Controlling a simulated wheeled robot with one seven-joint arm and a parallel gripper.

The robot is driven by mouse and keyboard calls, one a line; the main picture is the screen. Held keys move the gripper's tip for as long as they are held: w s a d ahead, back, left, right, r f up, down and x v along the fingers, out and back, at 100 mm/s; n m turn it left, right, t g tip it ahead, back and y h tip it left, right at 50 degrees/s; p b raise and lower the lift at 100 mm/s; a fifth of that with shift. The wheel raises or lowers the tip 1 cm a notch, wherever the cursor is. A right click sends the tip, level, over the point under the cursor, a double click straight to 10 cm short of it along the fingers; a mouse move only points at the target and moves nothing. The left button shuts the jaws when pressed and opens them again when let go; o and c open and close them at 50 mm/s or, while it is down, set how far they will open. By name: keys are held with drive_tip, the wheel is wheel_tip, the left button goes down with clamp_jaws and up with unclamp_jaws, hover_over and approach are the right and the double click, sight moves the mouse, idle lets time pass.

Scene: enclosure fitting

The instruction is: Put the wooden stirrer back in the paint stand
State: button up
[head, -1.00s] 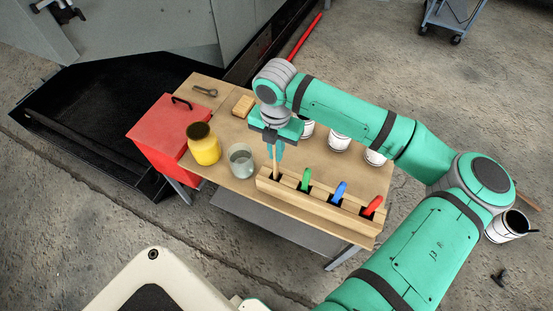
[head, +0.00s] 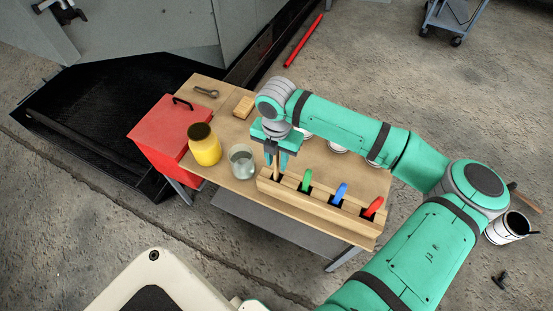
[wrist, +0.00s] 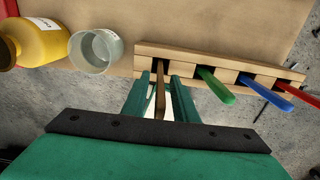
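The paint stand (head: 315,205) is a long wooden block with slots along the table's front edge. The wooden stirrer (head: 276,172) stands in its leftmost slot, close to upright. In the wrist view the stirrer (wrist: 160,92) rises from the dark slot of the stand (wrist: 220,63). My gripper (head: 277,162) is open around the stirrer's upper part, with one finger on each side. In the wrist view my gripper (wrist: 161,84) shows gaps between both fingers and the stirrer. The stirrer's bottom end is hidden inside the stand.
Green (head: 306,180), blue (head: 339,192) and red (head: 372,206) handles stand in the other slots. A glass (head: 241,163) and a yellow jar (head: 204,147) are left of the stand. White cans (head: 338,147) are behind it, partly covered by my arm.

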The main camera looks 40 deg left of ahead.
drive_tip(key=shift+r, duration=0.1)
wheel_tip(320, 180, up, 12)
drive_tip(key=shift+r, duration=0.1)
idle(0.4)
idle(0.5)
